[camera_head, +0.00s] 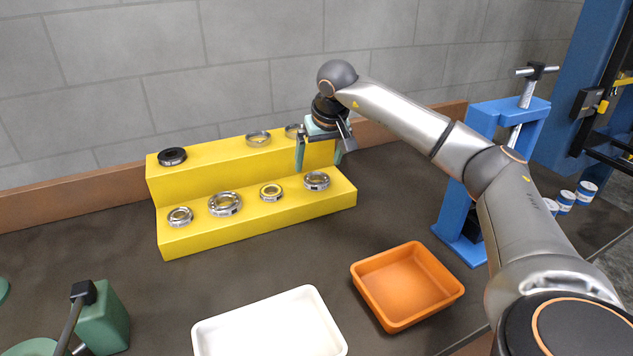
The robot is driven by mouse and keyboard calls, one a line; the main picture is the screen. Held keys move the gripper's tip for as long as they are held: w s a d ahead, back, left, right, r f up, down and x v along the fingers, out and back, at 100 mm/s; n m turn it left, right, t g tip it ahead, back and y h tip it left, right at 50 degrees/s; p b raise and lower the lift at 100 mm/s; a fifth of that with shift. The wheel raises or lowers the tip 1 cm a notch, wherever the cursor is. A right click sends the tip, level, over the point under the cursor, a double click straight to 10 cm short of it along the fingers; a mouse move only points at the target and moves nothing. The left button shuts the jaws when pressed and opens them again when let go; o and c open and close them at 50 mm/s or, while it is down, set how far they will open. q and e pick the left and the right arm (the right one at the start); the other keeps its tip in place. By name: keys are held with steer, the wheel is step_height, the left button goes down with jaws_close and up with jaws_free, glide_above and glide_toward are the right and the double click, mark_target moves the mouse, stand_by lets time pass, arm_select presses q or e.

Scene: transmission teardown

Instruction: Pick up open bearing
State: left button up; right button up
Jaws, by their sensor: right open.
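Several ring-shaped bearings stand on a yellow two-step stand. On the lower step are a small silver bearing (180,217), a larger silver bearing (224,204), a bearing with a yellowish inner ring (270,192) and a silver bearing (316,188) at the right end. On the upper step are a black bearing (172,156), a thin silver ring (258,139) and another ring (292,131) partly hidden by my gripper. I cannot tell which is the open bearing. My right gripper (319,163) is open and empty, pointing down just above the right-end lower bearing. My left gripper is not in view.
The yellow stand (190,242) sits near the back wall. An orange tray (405,285) and a white tray (270,328) stand empty in front. A blue press (452,205) and several small cans (566,201) are at right. Green equipment (103,318) is at front left.

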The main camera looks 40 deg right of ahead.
mark_target(318, 173)
steer(key=x, duration=0.5)
steer(key=shift+s+f, duration=0.15)
steer(key=shift+s, duration=0.1)
steer(key=shift+c, duration=0.4)
steer(key=c, duration=1.3)
steer(key=shift+c, duration=0.5)
steer(key=shift+r, duration=0.25)
